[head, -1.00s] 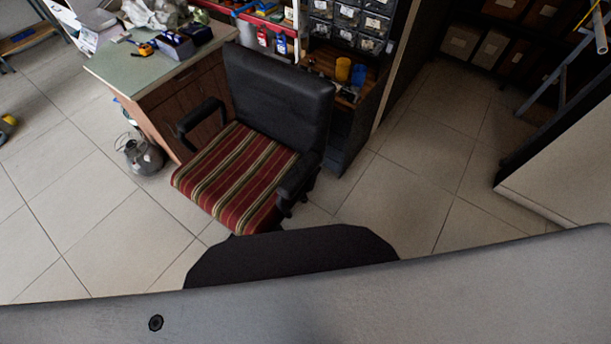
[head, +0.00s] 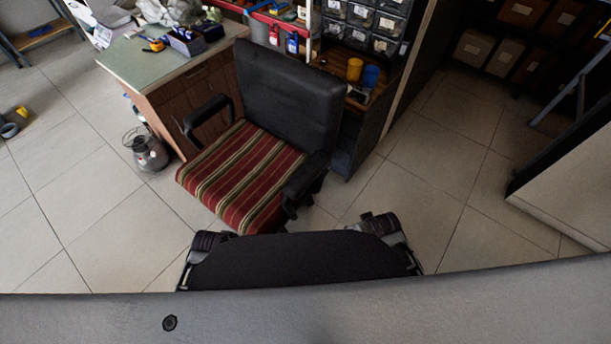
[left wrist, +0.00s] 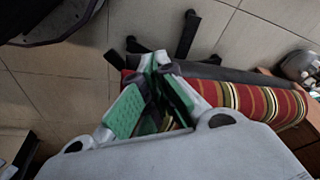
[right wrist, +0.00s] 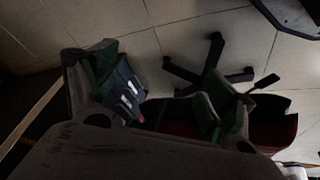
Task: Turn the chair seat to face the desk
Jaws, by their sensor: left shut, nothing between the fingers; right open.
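The office chair has a red, green and cream striped seat (head: 243,172), a black backrest (head: 290,92) and black armrests. In the head view its backrest is at the upper right and the seat's open front points lower left, with the desk (head: 160,60) behind and to the left. In the left wrist view my left gripper (left wrist: 160,62) is shut and empty, overlapping the near side of the striped seat (left wrist: 262,101); contact cannot be told. In the right wrist view my right gripper (right wrist: 165,82) is open, with the chair's star base (right wrist: 207,72) beyond it.
A parts-bin shelf (head: 365,25) stands behind the chair. A white cabinet (head: 565,180) is at the right edge.

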